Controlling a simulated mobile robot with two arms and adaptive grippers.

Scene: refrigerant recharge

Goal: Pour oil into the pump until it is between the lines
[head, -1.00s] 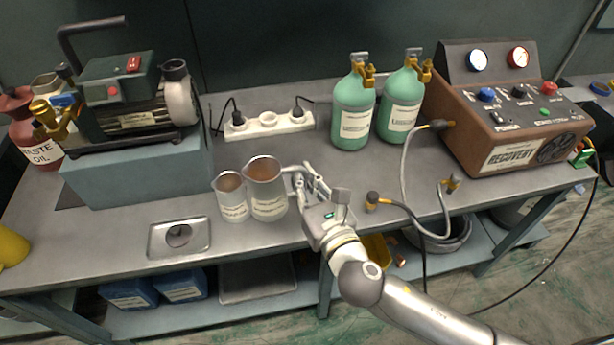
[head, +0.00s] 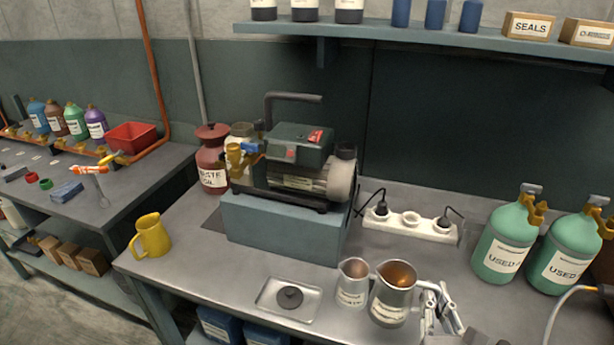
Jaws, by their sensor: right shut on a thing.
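The pump (head: 300,178), dark green and black with a silver motor end, sits on a blue-grey block (head: 283,232) at the back of the bench. Its level lines cannot be made out. A larger metal jug (head: 390,305) with amber-brown oil (head: 397,274) inside stands upright on the bench, right of a smaller labelled metal cup (head: 352,290). The two are side by side. My right gripper (head: 428,302) is shut on the jug's handle at its right side. A dark round cap (head: 290,297) lies in a shallow metal tray (head: 268,300). My left gripper is out of view.
A yellow jug (head: 152,238) stands at the bench's left end. A power strip (head: 410,225) and green cylinders (head: 505,245) stand to the right. A shelf (head: 420,36) hangs above. Bare bench lies between tray and pump block.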

